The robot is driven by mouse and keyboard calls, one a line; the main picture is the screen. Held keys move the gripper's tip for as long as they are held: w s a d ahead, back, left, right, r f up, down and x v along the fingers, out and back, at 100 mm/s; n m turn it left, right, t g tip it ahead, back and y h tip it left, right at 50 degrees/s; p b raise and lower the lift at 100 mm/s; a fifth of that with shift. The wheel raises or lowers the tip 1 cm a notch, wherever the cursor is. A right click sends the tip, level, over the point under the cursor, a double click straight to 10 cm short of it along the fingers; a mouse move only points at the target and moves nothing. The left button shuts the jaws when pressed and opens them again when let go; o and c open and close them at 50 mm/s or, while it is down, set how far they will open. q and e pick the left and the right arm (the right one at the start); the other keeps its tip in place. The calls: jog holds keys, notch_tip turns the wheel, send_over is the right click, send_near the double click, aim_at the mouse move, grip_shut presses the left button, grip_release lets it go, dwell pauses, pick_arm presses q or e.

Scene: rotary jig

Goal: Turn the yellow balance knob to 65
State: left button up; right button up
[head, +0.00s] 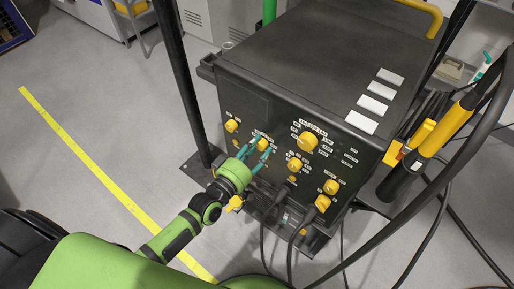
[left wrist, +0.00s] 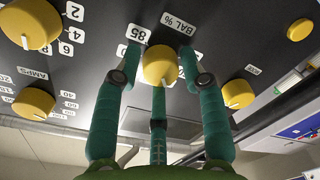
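The yellow balance knob (left wrist: 160,65) is on the dark front panel of the machine, beside labels reading "BAL %" and "85" in the left wrist view. In the head view the knob (head: 262,144) is partly covered by my left gripper (head: 257,157). The gripper's teal fingers (left wrist: 160,75) stand around the knob, one on each side and one below in the left wrist view. Narrow gaps show between the side fingertips and the knob, so the gripper looks open. The knob's pointer mark cannot be made out. My right gripper is not in view.
Other yellow knobs sit close by: a large one (head: 308,140), one on the left (head: 232,126) and one lower down (head: 295,165). Black cables (head: 290,235) hang from the panel's lower part. A yellow-and-black torch (head: 430,140) stands at the right. The floor at left is clear.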

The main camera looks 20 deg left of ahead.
pick_arm(q)
jog(key=shift+s+a, duration=0.1)
jog(key=shift+s, duration=0.15)
jog(key=v, duration=1.1)
jog(key=shift+s, duration=0.2)
